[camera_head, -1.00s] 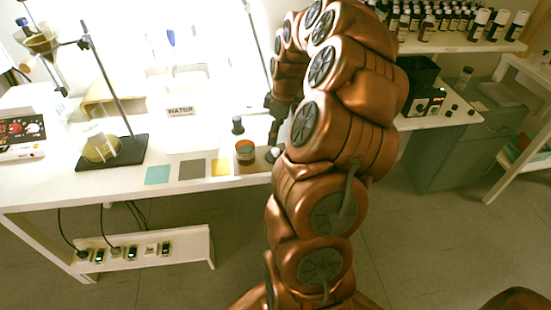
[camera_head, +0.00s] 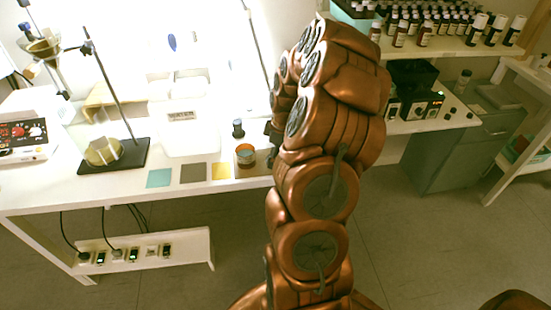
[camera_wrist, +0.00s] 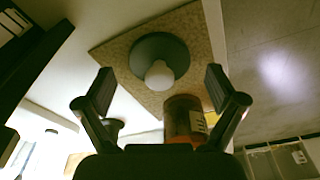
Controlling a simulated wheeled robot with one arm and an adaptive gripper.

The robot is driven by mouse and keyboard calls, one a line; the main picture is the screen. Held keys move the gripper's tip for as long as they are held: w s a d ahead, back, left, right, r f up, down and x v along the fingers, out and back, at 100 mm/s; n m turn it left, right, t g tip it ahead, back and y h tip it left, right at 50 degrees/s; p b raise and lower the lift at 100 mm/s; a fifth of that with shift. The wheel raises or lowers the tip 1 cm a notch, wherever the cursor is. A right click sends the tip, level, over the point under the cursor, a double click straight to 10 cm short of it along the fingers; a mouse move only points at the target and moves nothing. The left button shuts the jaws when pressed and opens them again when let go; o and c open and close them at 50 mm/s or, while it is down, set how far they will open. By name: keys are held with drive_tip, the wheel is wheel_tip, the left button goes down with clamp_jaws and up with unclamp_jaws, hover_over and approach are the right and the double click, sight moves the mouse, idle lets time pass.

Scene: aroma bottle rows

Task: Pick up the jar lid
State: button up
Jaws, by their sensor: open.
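The jar lid (camera_wrist: 145,50) is a dark grey-green disc with a round white knob. In the wrist view it lies on a speckled tan square (camera_wrist: 117,58), ahead of my gripper (camera_wrist: 158,78). My gripper is open, with one finger to each side of the lid in the picture and nothing between them. An amber jar with a label (camera_wrist: 180,112) stands close by, near the right finger. The jar also shows in the head view (camera_head: 245,158), just left of my arm. My arm hides the lid in the head view.
Coloured squares, such as a yellow one (camera_head: 221,171), line the table's front edge. A flask stand (camera_head: 118,158) is at the left. Several bottles fill the shelf at upper right.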

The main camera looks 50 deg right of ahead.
drive_tip(key=shift+f, duration=0.1)
drive_tip(key=c, duration=1.7)
